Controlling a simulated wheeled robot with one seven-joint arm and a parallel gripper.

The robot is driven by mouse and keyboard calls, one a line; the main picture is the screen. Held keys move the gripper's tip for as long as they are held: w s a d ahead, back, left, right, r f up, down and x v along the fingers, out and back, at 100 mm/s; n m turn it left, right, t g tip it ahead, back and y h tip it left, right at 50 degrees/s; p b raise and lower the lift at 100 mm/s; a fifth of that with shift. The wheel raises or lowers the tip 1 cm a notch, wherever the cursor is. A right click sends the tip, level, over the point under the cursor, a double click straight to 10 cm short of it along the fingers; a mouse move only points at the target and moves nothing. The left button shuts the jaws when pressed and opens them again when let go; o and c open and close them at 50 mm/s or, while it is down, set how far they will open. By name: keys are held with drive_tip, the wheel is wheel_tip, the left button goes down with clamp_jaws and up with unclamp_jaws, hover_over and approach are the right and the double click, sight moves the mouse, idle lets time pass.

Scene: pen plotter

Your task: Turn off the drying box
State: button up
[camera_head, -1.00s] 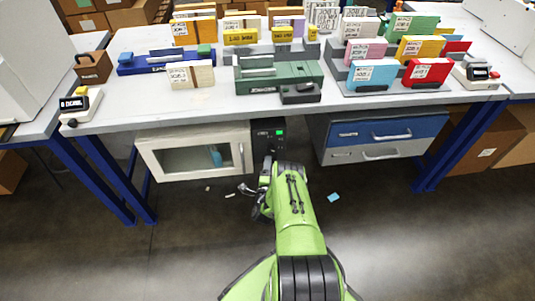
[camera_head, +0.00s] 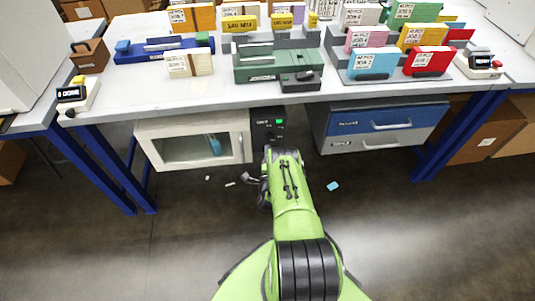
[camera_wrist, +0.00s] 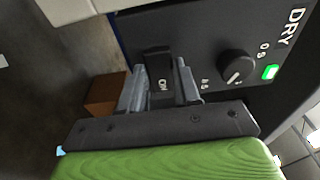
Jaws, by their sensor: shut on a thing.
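The drying box (camera_head: 180,129) is a white cabinet with a glass door under the table. Its black control panel (camera_head: 261,115) is at its right side, with a lit green light. In the head view my arm hides the gripper's fingertips and the lower panel.
Blue and grey drawers (camera_head: 385,128) stand right of the panel. The table (camera_head: 120,100) above holds several coloured card racks and small devices. Blue table legs (camera_head: 105,168) stand at both sides. Small scraps, one a blue piece (camera_head: 333,186), lie on the floor.

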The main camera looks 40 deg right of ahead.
drive_tip(key=shift+s+d+n+t+y+p, duration=0.15)
drive_tip(key=shift+n+t+y+p, duration=0.15)
drive_tip(key=shift+n+t+y, duration=0.45)
drive_tip(key=shift+s+d+n+t+y+p, duration=0.25)
drive_tip(key=shift+n+y, duration=0.35)
drive_tip(key=shift+y, duration=0.4)
drive_tip(key=shift+s+d+n+t+y+p, duration=0.1)
drive_tip(key=shift+n+t+y+p, duration=0.2)
drive_tip(key=shift+n+t+y, duration=0.45)
drive_tip(key=shift+y, duration=0.3)
drive_tip(key=o, duration=1.1)
drive_tip(key=shift+w, duration=0.1)
drive_tip(key=shift+c, duration=0.2)
